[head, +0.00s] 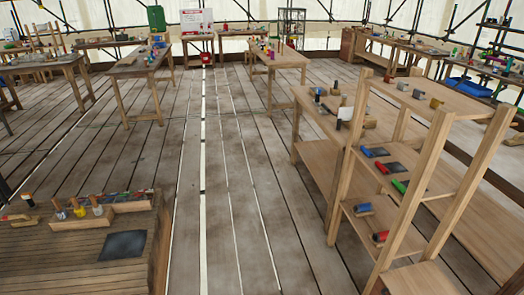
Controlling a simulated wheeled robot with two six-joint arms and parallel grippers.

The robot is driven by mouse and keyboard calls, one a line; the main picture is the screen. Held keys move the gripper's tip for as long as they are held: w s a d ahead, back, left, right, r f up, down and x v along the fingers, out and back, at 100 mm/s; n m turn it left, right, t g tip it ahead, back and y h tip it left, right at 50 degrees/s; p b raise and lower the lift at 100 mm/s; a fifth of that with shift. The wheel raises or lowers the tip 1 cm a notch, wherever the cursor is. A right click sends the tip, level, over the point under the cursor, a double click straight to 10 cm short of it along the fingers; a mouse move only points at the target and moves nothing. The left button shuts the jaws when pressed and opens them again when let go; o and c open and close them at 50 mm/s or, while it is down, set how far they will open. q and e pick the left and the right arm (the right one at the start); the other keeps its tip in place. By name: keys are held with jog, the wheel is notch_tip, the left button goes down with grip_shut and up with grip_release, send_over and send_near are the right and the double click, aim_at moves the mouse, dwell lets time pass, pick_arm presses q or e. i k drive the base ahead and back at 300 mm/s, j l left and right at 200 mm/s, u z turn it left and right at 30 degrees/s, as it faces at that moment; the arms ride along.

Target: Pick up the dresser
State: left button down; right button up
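Neither of my grippers shows in the head view. I cannot tell which thing is the dresser; the small tools are too small to identify. A low wooden bench (60,262) at the lower left carries a wooden tool holder (110,211) with several upright handled tools, a dark flat sheet (123,245) and a light wooden piece (18,218) at its left edge. A wooden shelf rack (440,135) at the right holds blue (374,152), red (382,167) and green (399,186) cylindrical things on a middle shelf. More blue and red pieces lie on a lower shelf.
A wooden table (322,126) with small items stands behind the rack. Other worktables (140,62) (280,58) stand farther back, with a green container (156,18) and a white board (196,20). The plank floor (225,190) between the low bench and the rack is clear.

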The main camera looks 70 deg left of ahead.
aim_at(21, 221)
jog(key=u, duration=4.25)
